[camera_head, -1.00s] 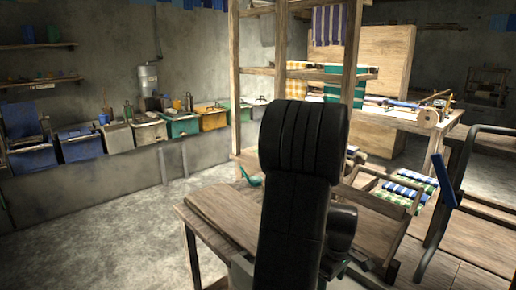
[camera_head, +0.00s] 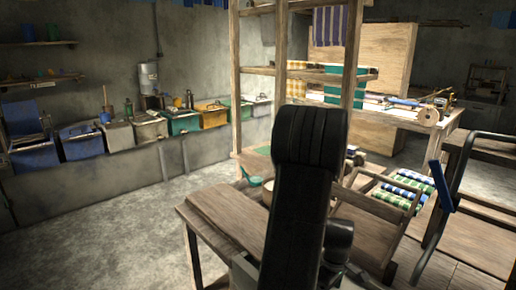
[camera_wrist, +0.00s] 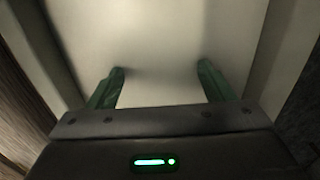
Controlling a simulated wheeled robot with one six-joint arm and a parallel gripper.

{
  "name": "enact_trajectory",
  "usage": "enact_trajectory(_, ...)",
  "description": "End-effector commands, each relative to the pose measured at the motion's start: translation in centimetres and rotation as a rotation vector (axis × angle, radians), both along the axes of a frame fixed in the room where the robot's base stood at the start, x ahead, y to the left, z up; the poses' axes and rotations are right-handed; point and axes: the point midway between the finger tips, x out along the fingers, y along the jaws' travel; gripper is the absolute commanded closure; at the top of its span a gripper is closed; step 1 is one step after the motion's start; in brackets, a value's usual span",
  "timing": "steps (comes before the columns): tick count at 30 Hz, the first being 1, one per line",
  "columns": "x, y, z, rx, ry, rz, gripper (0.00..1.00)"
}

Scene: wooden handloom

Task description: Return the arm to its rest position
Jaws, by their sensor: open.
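My gripper (camera_wrist: 160,82) shows in the wrist view with its two green fingers spread apart and nothing between them. A plain pale surface fills the view beyond the fingertips; I cannot tell what it is. In the head view my dark arm stands up in the middle of the picture, and the gripper itself does not show there. The arm hides part of the wooden table and of the loom frame behind it.
A wooden table (camera_head: 215,210) is in front, beside the loom's upright frame (camera_head: 352,75). Several coloured bins (camera_head: 82,143) line the left wall. A rack with striped cloth rolls (camera_head: 404,190) and a dark metal handrail with a blue grip (camera_head: 441,185) are at right. The floor at left is clear.

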Motion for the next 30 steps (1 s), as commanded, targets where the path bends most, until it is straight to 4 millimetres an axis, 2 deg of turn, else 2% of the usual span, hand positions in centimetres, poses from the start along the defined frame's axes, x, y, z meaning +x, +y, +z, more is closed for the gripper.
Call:
enact_trajectory(10, 0.0, 0.0, -0.5, 0.0, 0.0, 0.0, 0.26)
enact_trajectory(21, 0.0, 0.0, -4.4, 0.0, 0.0, 0.0, 0.26)
enact_trajectory(22, 0.1, 0.0, -3.1, -0.002, -0.005, 0.0, 0.26)
enact_trajectory(30, 0.1, -0.1, 2.3, -0.002, -0.006, 0.0, 0.26)
